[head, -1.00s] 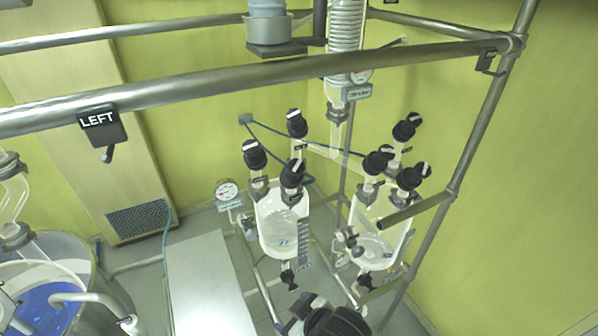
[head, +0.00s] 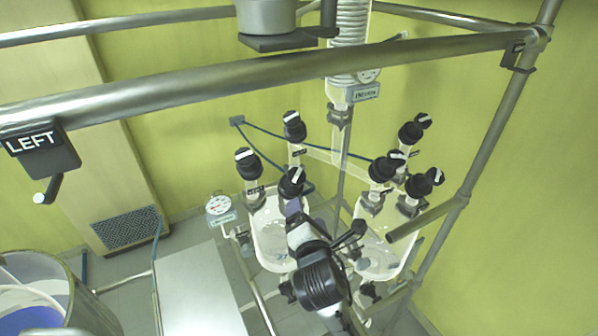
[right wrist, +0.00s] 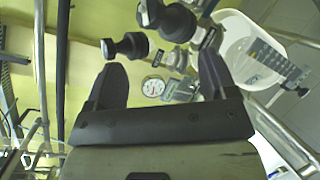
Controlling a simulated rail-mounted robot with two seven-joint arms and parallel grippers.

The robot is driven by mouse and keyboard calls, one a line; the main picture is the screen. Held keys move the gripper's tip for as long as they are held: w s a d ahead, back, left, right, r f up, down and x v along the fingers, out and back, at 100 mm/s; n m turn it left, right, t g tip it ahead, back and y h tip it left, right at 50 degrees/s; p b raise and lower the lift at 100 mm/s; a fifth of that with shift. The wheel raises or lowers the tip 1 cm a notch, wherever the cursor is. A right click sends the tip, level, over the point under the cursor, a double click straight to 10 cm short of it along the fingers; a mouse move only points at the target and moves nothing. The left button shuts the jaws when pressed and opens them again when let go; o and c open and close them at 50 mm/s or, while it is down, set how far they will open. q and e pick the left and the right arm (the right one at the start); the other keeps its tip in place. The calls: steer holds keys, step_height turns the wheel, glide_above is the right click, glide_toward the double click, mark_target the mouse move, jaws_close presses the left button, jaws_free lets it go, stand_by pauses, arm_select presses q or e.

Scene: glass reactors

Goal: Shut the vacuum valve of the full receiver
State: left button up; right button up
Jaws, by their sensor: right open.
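Two glass receivers hang in the frame in the head view: a left one (head: 268,235) and a right one (head: 388,252). I cannot tell their fill levels. Black-knobbed valves with white marks top each, including a left valve (head: 247,164) and a front valve (head: 291,182) above the left receiver; their tags are unreadable. My right gripper (head: 296,212) is at the left receiver, just below the front valve, partly hiding the glass. In the right wrist view my right gripper (right wrist: 160,72) is open; a black valve knob (right wrist: 130,46) shows beyond its fingers. My left gripper is out of view.
A dial gauge (head: 219,205) stands left of the left receiver. More black valves (head: 411,132) crowd above the right receiver. A thick metal rail (head: 270,78) crosses above, with a LEFT sign (head: 34,143). A white bench (head: 199,290) lies at lower left.

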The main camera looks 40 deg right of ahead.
mark_target(297, 177)
steer(key=w+d+n, duration=0.2)
steer(key=w+n, duration=0.1)
steer(key=w+d+n+p, duration=0.1)
steer(key=w+d+n, duration=0.1)
steer(key=w, duration=0.2)
steer(key=w+d+r+n+p, duration=0.1)
steer(key=w+d+n, duration=0.1)
steer(key=w+n, duration=0.1)
steer(key=shift+w+d+r+n+t, duration=0.1)
steer(key=shift+w+d+n+t, duration=0.2)
steer(key=shift+w+t, duration=0.15)
steer(key=shift+w+d, duration=0.25)
steer(key=shift+w, duration=0.1)
steer(key=c, duration=0.9)
